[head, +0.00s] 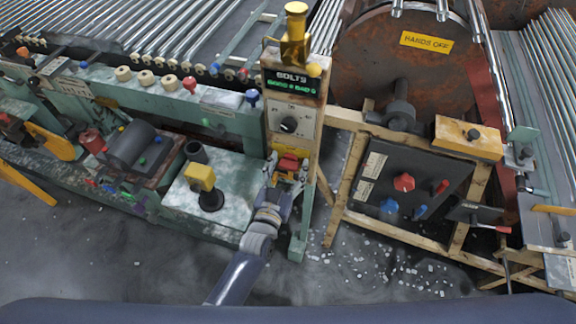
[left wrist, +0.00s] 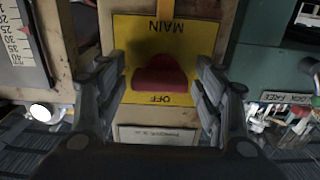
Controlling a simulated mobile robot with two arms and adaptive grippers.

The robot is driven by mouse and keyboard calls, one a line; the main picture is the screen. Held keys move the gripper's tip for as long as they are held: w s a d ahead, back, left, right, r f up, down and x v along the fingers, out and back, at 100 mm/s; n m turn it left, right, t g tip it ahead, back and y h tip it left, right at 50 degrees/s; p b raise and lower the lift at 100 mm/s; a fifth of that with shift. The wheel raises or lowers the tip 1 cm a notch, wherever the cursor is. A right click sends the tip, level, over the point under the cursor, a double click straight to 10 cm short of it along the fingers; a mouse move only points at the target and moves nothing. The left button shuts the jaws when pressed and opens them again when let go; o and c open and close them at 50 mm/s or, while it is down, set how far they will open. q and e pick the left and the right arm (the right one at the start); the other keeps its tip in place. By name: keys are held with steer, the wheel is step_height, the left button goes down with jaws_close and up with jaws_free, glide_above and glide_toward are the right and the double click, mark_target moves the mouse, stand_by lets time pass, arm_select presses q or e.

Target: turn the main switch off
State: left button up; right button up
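The main switch is a red switch (left wrist: 160,80) on a yellow plate (left wrist: 185,32) that reads MAIN and OFF, upside down in the left wrist view. The red part lies close to the word OFF; whether it is on or off I cannot tell. In the head view the red switch (head: 289,162) is low on the upright post, below a dial. My left gripper (head: 287,174) is at the switch. In the left wrist view its fingers (left wrist: 161,68) are open, one on each side of the switch, with visible gaps. My right gripper is not in view.
A control box with a black dial (head: 288,125) and a BOLTS display (head: 291,79) sits above the switch. A yellow knob (head: 201,178) stands left of my gripper. A dark panel (head: 381,183) with red and blue knobs is to the right.

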arm_select(q)
steer(key=c, duration=0.7)
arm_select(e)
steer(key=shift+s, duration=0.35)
arm_select(q)
steer(key=shift+n, duration=0.3)
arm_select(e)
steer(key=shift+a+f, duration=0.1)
arm_select(q)
steer(key=shift+n, duration=1)
steer(key=n+b, duration=0.1)
steer(key=n, duration=0.3)
steer(key=shift+r+n, duration=0.1)
steer(key=shift+n, duration=0.2)
steer(key=n+b, duration=0.1)
steer(key=n, duration=0.5)
steer(key=shift+a+b, duration=0.1)
steer(key=shift+b, duration=0.3)
steer(key=shift+n+b, duration=0.7)
steer(key=shift+n, duration=1.7)
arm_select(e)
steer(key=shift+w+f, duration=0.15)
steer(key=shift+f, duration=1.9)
arm_select(q)
steer(key=o, duration=1)
steer(key=shift+a, duration=0.1)
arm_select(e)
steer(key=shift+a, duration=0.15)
